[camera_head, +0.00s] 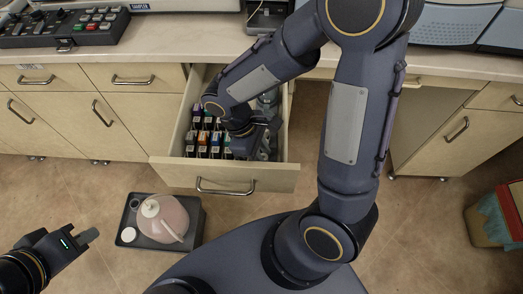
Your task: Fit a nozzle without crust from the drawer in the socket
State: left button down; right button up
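A pulled-out wooden drawer (225,180) below the counter holds rows of small dark items with coloured tops (207,140). They may be nozzles in cases; I cannot make out any crust. My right arm reaches down into the drawer. My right gripper (262,148) is inside its right part, beside the rows, with its fingertips mostly hidden by the arm. I cannot tell whether it holds anything. My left gripper (88,237) is low at the left, above the floor and away from the drawer, with its finger opening unclear. I cannot make out the socket.
A black tray (193,240) with a pinkish jug (165,217) stands on the floor before the drawer. A control panel (65,27) and instruments (455,22) stand on the counter (185,40). A bin (497,217) is at the right. Floor beside the tray is clear.

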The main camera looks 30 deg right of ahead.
jog(key=o, duration=0.4)
